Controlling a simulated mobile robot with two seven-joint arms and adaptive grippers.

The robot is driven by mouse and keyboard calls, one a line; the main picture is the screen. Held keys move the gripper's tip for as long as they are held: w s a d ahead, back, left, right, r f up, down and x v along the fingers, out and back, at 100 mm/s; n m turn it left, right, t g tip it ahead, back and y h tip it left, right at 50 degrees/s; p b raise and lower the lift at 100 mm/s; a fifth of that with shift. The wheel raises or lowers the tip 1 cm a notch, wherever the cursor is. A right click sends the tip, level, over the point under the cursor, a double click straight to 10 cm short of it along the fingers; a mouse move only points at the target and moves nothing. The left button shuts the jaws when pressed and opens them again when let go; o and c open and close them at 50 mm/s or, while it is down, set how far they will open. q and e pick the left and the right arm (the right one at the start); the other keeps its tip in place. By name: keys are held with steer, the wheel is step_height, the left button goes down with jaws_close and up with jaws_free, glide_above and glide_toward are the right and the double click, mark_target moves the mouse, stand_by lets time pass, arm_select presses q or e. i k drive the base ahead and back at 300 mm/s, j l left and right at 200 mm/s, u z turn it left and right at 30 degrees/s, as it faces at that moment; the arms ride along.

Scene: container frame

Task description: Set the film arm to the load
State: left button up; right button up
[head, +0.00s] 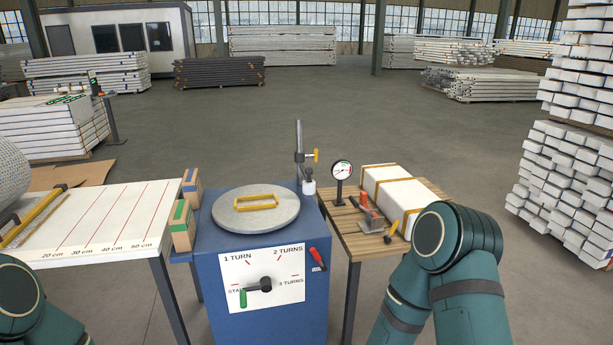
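A blue cabinet (220,256) stands in the middle with a round grey turntable (235,219) on top. A yellow rectangular frame or handle (257,202) lies on the turntable. Behind its right edge stands a thin grey upright post (299,140) with a yellow knob (315,156) on its side. A small pale cylinder (308,187) is low beside the post; I cannot tell if this is the film arm's roll. On the cabinet's front, a black dial lever with a green grip (243,298) points near START. My arms show at both lower corners, but both grippers are out of view.
A red lever (316,258) is on the cabinet's right front. A slatted table (345,226) at right holds a white strapped block (400,196), a gauge (342,170) and small tools. A white measuring table (110,215) marked in centimetres is at left. Open floor lies behind.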

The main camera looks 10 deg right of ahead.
mark_target(308, 185)
steer(key=i+l, duration=0.35)
steer(key=i, duration=0.15)
steer(key=i+l, duration=0.3)
steer(key=i, duration=0.2)
steer(key=i+l, duration=0.35)
steer(key=i, duration=0.15)
